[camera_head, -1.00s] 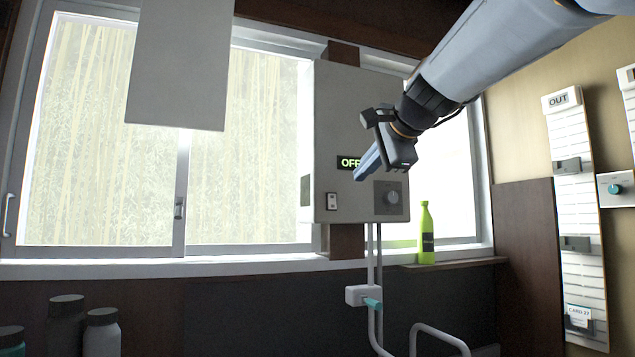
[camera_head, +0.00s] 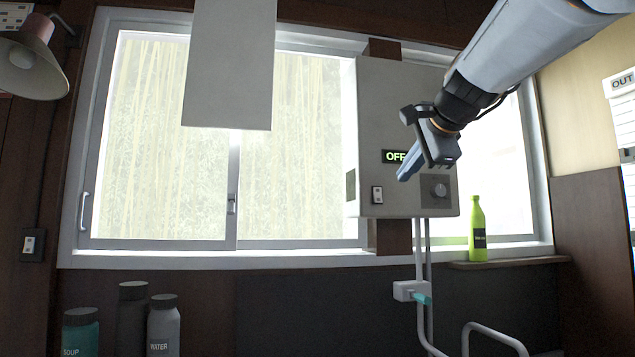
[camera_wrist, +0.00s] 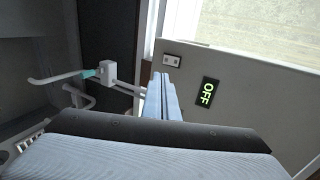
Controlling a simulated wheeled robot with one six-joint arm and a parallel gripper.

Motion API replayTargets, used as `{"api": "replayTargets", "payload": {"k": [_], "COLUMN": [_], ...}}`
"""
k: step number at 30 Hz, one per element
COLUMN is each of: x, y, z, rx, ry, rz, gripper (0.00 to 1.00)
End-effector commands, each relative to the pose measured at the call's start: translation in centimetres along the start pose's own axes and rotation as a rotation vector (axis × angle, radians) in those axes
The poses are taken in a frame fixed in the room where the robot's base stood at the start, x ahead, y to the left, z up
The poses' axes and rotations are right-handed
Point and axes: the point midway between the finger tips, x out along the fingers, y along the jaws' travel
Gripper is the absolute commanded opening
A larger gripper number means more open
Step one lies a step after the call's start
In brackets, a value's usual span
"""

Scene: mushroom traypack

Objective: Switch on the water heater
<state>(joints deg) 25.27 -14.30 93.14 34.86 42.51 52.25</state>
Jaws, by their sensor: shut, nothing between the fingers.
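The water heater (camera_head: 385,100) is a grey wall box between the window panes. Its green display (camera_head: 392,156) reads OFF. My gripper (camera_head: 403,176) is in front of the heater's face, right of and above the switch, partly over the display. It is shut and empty. In the wrist view my closed fingers (camera_wrist: 160,98) point toward the heater's lower edge, with the switch (camera_wrist: 172,60) beyond them and the OFF display (camera_wrist: 207,92) to the right.
Pipes with a teal-handled valve (camera_head: 412,292) run below the heater. A green bottle (camera_head: 477,230) stands on the sill to the right. Several flasks (camera_head: 163,325) stand at lower left. A grey panel (camera_head: 230,65) hangs before the window. A wall switch (camera_head: 31,245) is far left.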

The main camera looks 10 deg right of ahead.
Motion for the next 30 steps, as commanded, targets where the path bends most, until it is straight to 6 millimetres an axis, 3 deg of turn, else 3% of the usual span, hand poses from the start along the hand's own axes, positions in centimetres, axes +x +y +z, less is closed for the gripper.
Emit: {"api": "replayTargets", "payload": {"k": [15,21,30], "x": [9.5,11.8,12.7], "y": [-0.2,-0.9,-1.2], "z": [0.2,0.2,0.1], "rx": [-0.001,-0.001,-0.001], "ry": [-0.003,-0.003,-0.001], "rz": [0.003,0.002,0.0], "gripper": [0.0,0.0,0.0]}}
